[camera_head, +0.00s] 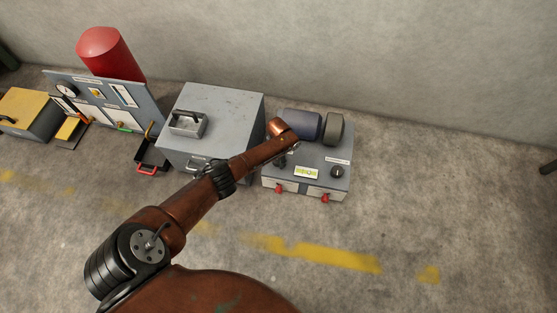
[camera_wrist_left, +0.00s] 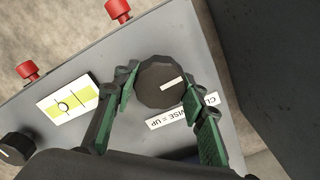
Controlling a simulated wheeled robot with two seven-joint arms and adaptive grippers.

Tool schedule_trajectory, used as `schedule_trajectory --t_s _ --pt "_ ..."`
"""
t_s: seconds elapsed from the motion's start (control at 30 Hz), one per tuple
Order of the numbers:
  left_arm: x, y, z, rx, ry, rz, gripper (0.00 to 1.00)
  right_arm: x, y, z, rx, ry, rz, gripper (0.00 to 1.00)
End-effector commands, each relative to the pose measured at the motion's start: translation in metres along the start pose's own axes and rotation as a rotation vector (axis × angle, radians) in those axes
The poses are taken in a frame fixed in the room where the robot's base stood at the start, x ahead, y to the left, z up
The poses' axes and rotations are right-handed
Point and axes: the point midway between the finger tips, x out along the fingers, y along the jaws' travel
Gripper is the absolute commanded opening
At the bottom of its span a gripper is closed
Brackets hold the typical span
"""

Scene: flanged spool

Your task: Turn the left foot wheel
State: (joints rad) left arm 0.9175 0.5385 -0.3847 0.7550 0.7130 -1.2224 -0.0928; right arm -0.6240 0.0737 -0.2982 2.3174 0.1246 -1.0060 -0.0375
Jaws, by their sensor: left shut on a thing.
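The left foot wheel is a dark, many-sided knob with a pale mark, on top of a grey box (camera_head: 320,158). In the left wrist view the wheel (camera_wrist_left: 158,84) sits between the two green-padded fingers of my left gripper (camera_wrist_left: 158,98), which is shut on it. In the head view my left gripper (camera_head: 281,160) is at the left side of the box top, and my arm partly hides it and the wheel. A second dark wheel (camera_head: 337,172) is at the right of the box top; it also shows in the left wrist view (camera_wrist_left: 14,148). My right gripper is not in view.
A yellow-green level vial (camera_head: 306,173) lies between the wheels. Two red knobs (camera_head: 325,198) are at the box's front. A dark roller (camera_head: 300,125) lies at its back. A grey cabinet (camera_head: 225,105) stands close on the left. The floor to the right is clear.

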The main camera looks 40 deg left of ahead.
Motion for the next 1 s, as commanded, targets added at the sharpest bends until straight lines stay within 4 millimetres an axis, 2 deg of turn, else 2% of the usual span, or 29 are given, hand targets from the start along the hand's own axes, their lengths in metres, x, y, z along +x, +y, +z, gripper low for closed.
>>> schedule_trajectory --t_s 0.4,0.97,1.0 --pt "-0.0005 0.0008 -0.0015 0.198 0.004 0.001 0.14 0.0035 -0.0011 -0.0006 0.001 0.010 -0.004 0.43" --pt "-0.0011 0.0008 -0.0022 0.228 0.005 0.000 0.14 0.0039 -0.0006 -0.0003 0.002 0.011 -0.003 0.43" --pt "-0.0011 0.0007 -0.0022 0.228 0.005 0.000 0.40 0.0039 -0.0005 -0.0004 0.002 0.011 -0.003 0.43"
